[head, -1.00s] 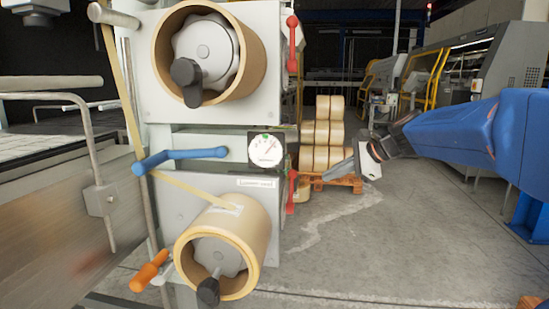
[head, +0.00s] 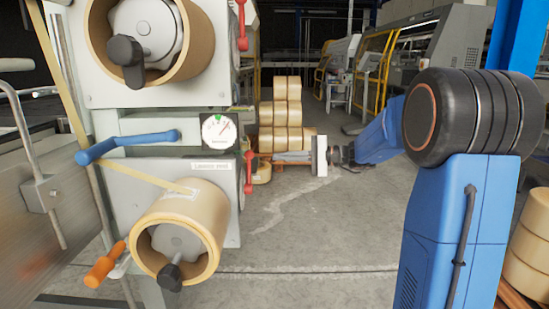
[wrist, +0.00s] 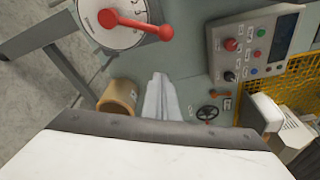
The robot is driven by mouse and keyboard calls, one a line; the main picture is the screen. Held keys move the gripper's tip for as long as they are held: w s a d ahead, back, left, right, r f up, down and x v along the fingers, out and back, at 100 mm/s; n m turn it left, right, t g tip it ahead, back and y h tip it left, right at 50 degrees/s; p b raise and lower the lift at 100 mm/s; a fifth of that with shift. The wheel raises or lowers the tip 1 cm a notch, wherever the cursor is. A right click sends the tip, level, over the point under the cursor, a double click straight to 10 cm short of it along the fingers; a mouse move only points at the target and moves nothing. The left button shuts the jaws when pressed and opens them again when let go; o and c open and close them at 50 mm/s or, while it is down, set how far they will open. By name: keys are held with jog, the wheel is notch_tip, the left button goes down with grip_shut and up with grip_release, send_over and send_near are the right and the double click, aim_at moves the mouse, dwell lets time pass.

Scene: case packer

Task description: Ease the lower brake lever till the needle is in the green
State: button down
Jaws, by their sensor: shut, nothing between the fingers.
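The lower brake lever (head: 248,172) is red and stands upright at the right edge of the lower panel, beside the lower reel (head: 190,238). The round white gauge (head: 219,131) is above it; its needle points up and right, and the green mark is at the top of the dial, left of the needle. My gripper (head: 277,157) is shut and empty, pointing left, a little to the right of the lever in the picture and apart from it. In the wrist view my fingers (wrist: 160,80) are together, below a red lever (wrist: 135,22) on a round marked plate.
An upper reel (head: 150,40) and upper red lever (head: 241,25) are above. A blue bar (head: 125,146) and orange handle (head: 105,264) are on the left. Stacked rolls (head: 280,115) stand behind my gripper. The floor (head: 310,225) below it is clear.

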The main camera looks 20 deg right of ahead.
aim_at(249, 171)
jog(key=a, duration=0.8)
jog(key=shift+w+r, duration=0.35)
jog(key=shift+r, duration=0.05)
jog(key=shift+s+a, duration=0.1)
jog(key=shift+a, duration=0.05)
